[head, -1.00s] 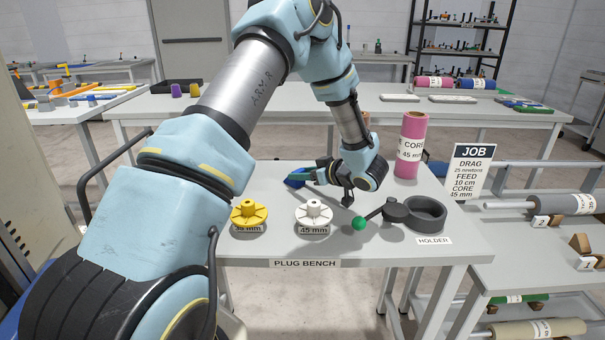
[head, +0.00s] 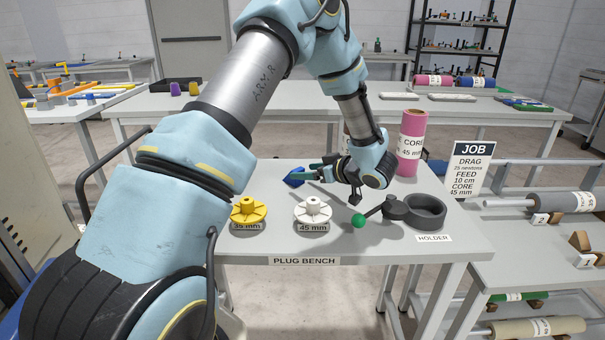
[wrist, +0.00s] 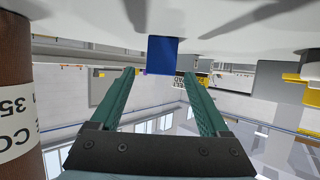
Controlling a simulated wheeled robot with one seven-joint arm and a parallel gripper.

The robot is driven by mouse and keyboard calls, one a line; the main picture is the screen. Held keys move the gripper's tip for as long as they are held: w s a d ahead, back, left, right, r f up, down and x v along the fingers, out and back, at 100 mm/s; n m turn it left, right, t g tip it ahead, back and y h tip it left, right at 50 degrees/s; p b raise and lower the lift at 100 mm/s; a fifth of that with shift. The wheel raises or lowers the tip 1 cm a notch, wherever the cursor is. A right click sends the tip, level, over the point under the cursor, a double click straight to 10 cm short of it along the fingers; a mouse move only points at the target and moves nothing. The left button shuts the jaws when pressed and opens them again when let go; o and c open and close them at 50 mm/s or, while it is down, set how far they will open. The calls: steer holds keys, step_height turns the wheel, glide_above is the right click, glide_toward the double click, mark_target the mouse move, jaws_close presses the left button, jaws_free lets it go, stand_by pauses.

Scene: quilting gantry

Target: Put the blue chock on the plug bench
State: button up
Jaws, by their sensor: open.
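The blue chock (head: 294,178) rests on the far left part of the plug bench (head: 270,242). It also shows in the wrist view (wrist: 162,55), where the picture is upside down and the chock stands against the pale bench top. My gripper (head: 313,171) is low over the bench, just right of the chock, pointing left at it. In the wrist view its two green fingers (wrist: 160,72) are spread apart with nothing between them. The chock lies just beyond the fingertips.
A yellow plug (head: 249,212), a white plug (head: 313,211) and a dark holder (head: 425,212) with a green-knobbed lever (head: 358,221) stand on the bench. A pink core (head: 410,145) stands upright at the back right. A brown core (wrist: 18,95) is close beside my gripper. The front left bench is clear.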

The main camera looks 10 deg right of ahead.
steer(key=v, duration=0.5)
steer(key=shift+b, duration=0.35)
